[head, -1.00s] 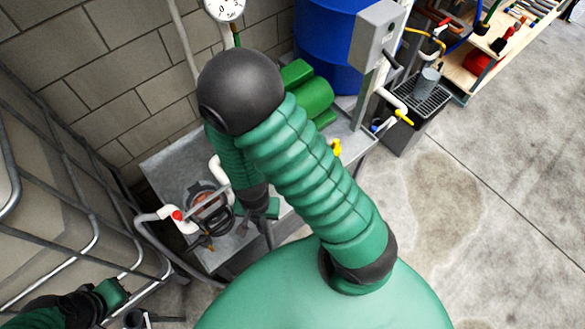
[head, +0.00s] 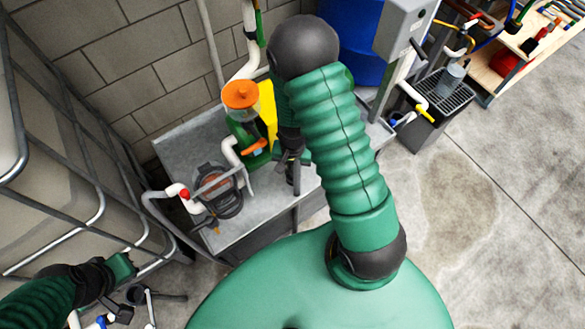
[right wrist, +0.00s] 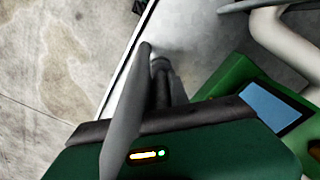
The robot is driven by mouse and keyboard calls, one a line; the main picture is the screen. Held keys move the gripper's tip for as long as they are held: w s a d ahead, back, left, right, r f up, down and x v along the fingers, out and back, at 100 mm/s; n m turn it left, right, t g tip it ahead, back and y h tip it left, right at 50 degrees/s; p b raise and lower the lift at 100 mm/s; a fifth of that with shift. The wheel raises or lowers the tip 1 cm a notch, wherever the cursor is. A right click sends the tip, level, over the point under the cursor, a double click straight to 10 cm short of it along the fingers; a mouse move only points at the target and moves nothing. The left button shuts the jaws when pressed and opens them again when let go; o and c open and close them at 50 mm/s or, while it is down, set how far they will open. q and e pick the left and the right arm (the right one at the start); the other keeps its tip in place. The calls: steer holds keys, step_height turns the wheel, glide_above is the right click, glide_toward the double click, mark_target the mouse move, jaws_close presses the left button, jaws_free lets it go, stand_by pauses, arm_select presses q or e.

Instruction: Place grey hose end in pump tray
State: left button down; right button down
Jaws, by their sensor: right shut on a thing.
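My right gripper (head: 292,168) is over the right part of the metal pump tray (head: 262,205), below my bent arm. It is shut on a dark grey piece, the grey hose end (right wrist: 163,82), which shows beside a finger in the right wrist view; its tip is mostly hidden. The grey hose (head: 150,212) loops around the tray's left front corner. Whether the held end touches the tray cannot be told. My left gripper (head: 118,312) is at the lower left, away from the tray; its jaws are unclear.
A green pump with an orange cap (head: 240,95) stands on the tray, near a white pipe with a red valve (head: 184,193). A caged tank (head: 60,190) is at left, a grey post box (head: 405,28) at right. Open concrete floor lies right.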

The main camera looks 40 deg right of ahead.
steer(key=c, duration=1.2)
jaws_free()
steer(key=shift+c, duration=0.2)
steer(key=shift+r, duration=0.15)
